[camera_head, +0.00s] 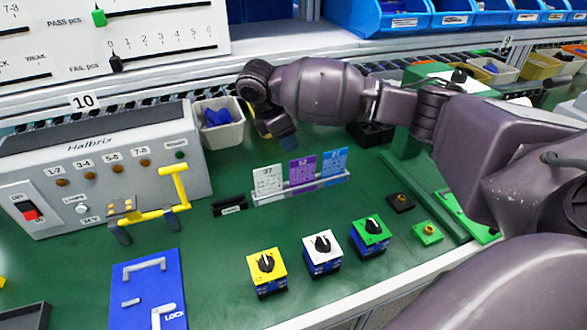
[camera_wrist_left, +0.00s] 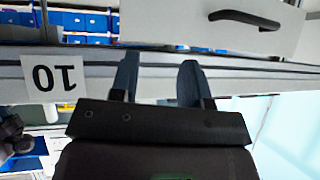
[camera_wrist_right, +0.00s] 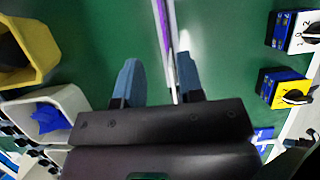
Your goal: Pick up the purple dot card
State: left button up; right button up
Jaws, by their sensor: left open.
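The purple dot card (camera_head: 302,171) stands upright in the middle of a clear holder (camera_head: 270,197), between a white card (camera_head: 267,180) and a blue card (camera_head: 335,162). My right gripper (camera_head: 285,141) is behind and above the cards, fingers pointing down. In the right wrist view its two blue-grey fingers (camera_wrist_right: 158,78) are apart with nothing held. There the cards show edge-on as a thin strip with a purple edge (camera_wrist_right: 160,18), reaching down near the right-hand finger; contact cannot be told. My left gripper (camera_wrist_left: 158,80) is open and empty in the left wrist view.
A grey bin with blue parts (camera_head: 218,122) stands behind the cards. Yellow (camera_head: 266,282), white and green rotary switches stand in front. A grey control box (camera_head: 95,170) and blue plate (camera_head: 148,290) lie left.

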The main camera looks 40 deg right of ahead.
aim_at(305, 164)
jog(key=x, duration=0.2)
jog(key=b+x, duration=0.1)
jog(key=x, duration=0.2)
jog(key=shift+s+d+f, duration=0.15)
jog(key=shift+s, duration=0.1)
jog(key=shift+s+d+f, duration=0.1)
jog(key=shift+d+f, duration=0.25)
jog(key=shift+f, duration=0.3)
jog(key=b+x, duration=0.1)
jog(key=x, duration=0.3)
jog(key=shift+s+d+r, duration=0.1)
jog(key=shift+d, duration=0.1)
pick_arm(q)
jog(key=shift+s+f, duration=0.25)
jog(key=shift+f, duration=0.85)
pick_arm(e)
jog(key=shift+r, duration=0.1)
grip_shut()
